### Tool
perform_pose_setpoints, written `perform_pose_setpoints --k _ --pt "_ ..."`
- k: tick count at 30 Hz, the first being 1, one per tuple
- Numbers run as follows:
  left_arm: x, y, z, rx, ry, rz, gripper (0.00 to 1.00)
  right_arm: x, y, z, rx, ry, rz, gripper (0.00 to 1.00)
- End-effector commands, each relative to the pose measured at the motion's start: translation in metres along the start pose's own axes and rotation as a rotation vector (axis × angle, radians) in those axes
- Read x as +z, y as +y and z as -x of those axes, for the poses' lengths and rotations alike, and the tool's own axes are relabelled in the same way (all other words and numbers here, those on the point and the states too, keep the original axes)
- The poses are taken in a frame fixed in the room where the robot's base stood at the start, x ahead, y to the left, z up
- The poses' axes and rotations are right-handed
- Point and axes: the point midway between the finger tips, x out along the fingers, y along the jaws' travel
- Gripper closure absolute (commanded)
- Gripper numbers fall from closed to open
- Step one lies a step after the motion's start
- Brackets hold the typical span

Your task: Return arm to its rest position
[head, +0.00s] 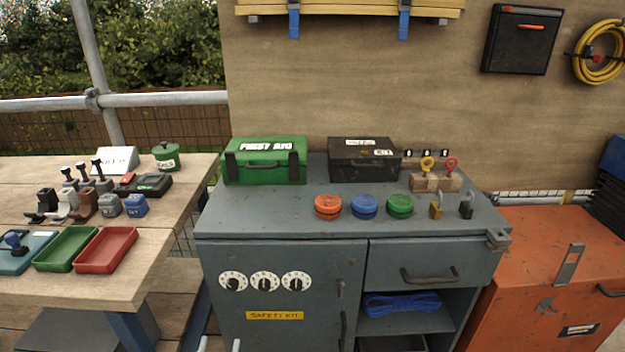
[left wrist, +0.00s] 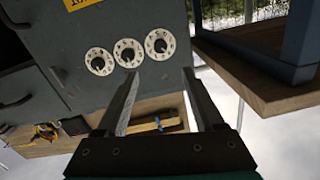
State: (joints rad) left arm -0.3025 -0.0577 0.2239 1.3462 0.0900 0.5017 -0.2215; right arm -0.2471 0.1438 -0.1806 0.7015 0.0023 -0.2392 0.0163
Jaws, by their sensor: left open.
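My left gripper (left wrist: 160,95) is open in the left wrist view, its two fingers spread with nothing between them. The rest of my left arm is hidden. My right gripper is in neither view.
The wooden bench (head: 130,292) with trays and small items stands left of the cabinet. On the cabinet top are a green first aid box (head: 265,174), a black box (head: 362,172), coloured round lids and padlocks. An orange chest (head: 535,290) stands at right.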

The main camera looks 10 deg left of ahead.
Motion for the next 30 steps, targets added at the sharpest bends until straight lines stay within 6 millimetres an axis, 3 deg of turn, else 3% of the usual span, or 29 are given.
perform_pose_setpoints --k 4,8,13,15,18,21,24,30 --pt "0.03 0.017 0.007 0.057 -0.096 0.003 0.31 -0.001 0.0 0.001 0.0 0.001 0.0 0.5" --pt "0.097 0.047 0.036 0.175 -0.322 -0.008 0.31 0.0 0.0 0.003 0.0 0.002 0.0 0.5" --pt "0.199 0.067 0.115 0.327 -0.707 -0.07 0.31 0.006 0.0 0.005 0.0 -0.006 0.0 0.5" --pt "0.232 0.062 0.153 0.368 -0.858 -0.111 0.31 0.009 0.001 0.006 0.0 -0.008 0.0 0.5" --pt "0.266 0.048 0.202 0.402 -1.038 -0.171 0.31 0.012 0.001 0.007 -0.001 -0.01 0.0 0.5" --pt "0.286 0.031 0.239 0.417 -1.168 -0.223 0.31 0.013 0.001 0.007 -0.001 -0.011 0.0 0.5" --pt "0.296 0.019 0.261 0.421 -1.243 -0.254 0.31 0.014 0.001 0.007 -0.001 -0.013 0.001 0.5" --pt "0.3 0.013 0.271 0.422 -1.278 -0.269 0.31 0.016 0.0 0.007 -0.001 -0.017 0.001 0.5"
